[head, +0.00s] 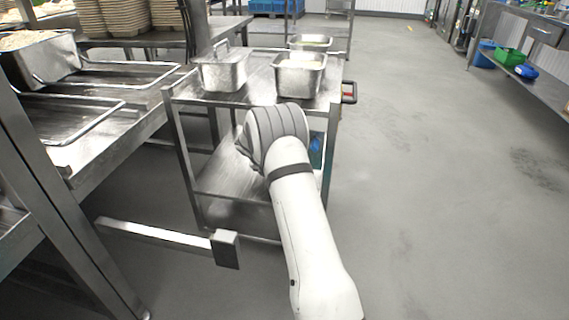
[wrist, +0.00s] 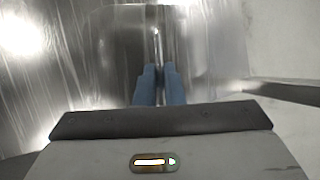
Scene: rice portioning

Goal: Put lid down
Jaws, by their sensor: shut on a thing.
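My gripper (wrist: 159,70) shows in the wrist view with its two blue fingers close together. They are shut on a thin upright metal strip, which looks like the handle of the lid (wrist: 125,50). The lid appears as a darker metal panel with rounded corners, over or against a shiny metal surface; I cannot tell whether it touches that surface. In the head view my arm hides the gripper and the held lid. A steel pan (head: 222,72) with a handle on top stands at the cart's back left. An open pan with pale contents (head: 299,76) stands to its right.
The steel cart (head: 256,92) has a top and a lower shelf (head: 228,180). A third pan (head: 311,43) stands at its back. A counter with wire racks and a large rice pan (head: 42,62) is at left. The floor at right is clear.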

